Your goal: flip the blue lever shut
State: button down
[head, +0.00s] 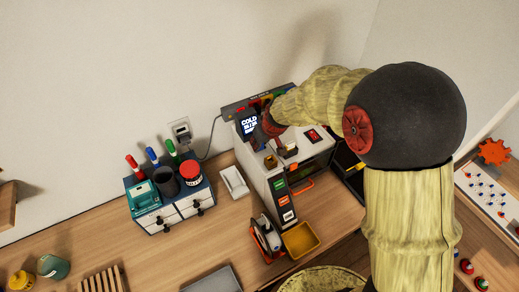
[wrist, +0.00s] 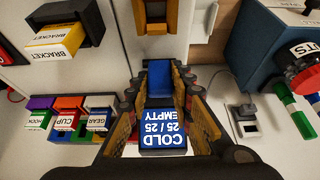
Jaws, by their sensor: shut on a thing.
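The blue lever (wrist: 158,76) shows in the wrist view between the fingertips of my gripper (wrist: 160,90), which is shut on it. The lever's lower part is hidden by the fingers and the blue screen panel. The screen (wrist: 164,131) reads COLD, 25 / 25, EMPTY and appears upside down between the fingers. In the head view, the screen (head: 248,125) is on the upper left of the white printer (head: 262,178). My gripper (head: 268,121) is beside it there, and my arm hides the lever.
Labelled trays (wrist: 68,118) and a bracket drawer (wrist: 60,38) lie left in the wrist view. A teal organiser (head: 140,200) with markers and a red-lidded jar (head: 190,172) stands left of the printer. A spool (head: 265,235) and yellow bin (head: 301,241) stand in front.

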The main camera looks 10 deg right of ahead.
jog(key=shift+s+d+f+t+y+b, duration=0.25)
jog(key=shift+t+b, duration=0.65)
jog(key=shift+b, duration=4.4)
jog(key=b, duration=0.2)
jog(key=t+b, duration=0.1)
jog(key=b, duration=0.2)
jog(key=shift+s+r+y+b, duration=0.15)
jog(key=shift+s+y+b, duration=0.1)
jog(key=shift+y+b, duration=0.1)
jog(key=c, duration=1.6)
grip_release()
jog(key=shift+o, duration=0.2)
jog(key=shift+r, duration=0.15)
jog(key=v, duration=1.2)
jog(key=shift+s+a, duration=0.1)
